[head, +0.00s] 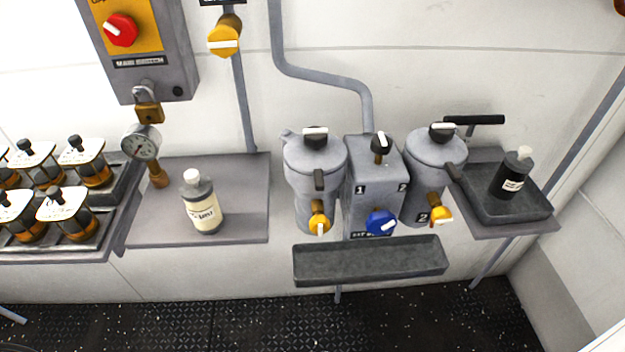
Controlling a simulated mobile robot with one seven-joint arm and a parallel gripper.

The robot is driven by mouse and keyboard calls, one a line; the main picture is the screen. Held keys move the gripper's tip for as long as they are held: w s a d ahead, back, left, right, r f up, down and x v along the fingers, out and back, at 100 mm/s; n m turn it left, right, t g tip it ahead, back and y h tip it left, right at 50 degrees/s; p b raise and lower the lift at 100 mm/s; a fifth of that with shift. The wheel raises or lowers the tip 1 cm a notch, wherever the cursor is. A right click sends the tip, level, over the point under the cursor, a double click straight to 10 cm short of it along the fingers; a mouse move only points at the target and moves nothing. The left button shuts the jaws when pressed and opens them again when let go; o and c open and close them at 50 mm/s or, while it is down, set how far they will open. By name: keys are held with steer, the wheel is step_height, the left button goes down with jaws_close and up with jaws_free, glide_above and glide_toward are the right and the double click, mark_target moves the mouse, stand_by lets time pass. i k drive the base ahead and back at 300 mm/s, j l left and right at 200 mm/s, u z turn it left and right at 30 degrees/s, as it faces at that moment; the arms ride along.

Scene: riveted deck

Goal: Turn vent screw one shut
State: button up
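A grey twin-canister unit hangs on the wall right of centre. The left canister (313,170) has a black knob (316,138) with a white bar on its lid; the bar lies roughly crosswise in the picture. This looks like vent screw one, but no label on it is readable. The right canister (437,160), marked 2, has a similar black knob (442,132) with a white bar. Between them, a grey block (373,190) marked 1 and 2 carries a black-capped brass knob (381,148) on top. My gripper is not in view.
Yellow taps (320,222) (441,214) and a blue knob (381,222) sit low on the unit, above a dark drip tray (370,262). Shelves with a pale bottle (202,205) and a black bottle (512,176) flank it. The deck in front is clear.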

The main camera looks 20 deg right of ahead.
mark_target(319, 224)
steer(key=k+j+u, duration=0.25)
steer(key=k, duration=0.15)
steer(key=k+j+u, duration=0.25)
steer(key=k+j, duration=0.05)
steer(key=k, duration=0.05)
